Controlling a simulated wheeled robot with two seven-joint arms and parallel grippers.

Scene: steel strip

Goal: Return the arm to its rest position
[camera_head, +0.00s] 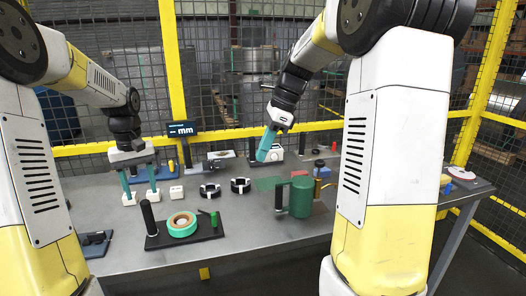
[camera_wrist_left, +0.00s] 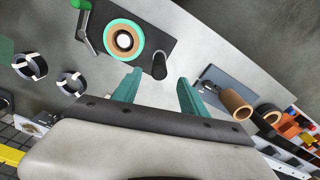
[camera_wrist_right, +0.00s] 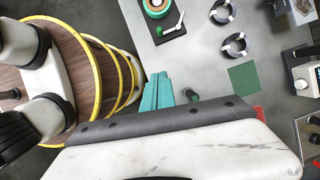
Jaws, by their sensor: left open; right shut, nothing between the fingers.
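My left gripper (camera_head: 139,184) hangs over the left part of the steel table, fingers pointing down and apart. In the left wrist view its two teal fingers (camera_wrist_left: 157,92) stand open with nothing between them. Small white blocks (camera_head: 176,192) show by its fingertips in the head view; I cannot tell whether they touch. My right gripper (camera_head: 266,146) is raised over the back middle of the table, tilted. In the right wrist view its teal fingers (camera_wrist_right: 157,92) are together and empty.
A black stand with a green tape roll (camera_head: 181,225) and post is at the table's front left. Two black-and-white rings (camera_head: 210,191) (camera_head: 240,186) lie mid-table. A green cylinder (camera_head: 299,196) stands right of them. A yellow-framed mesh fence (camera_head: 172,60) runs behind.

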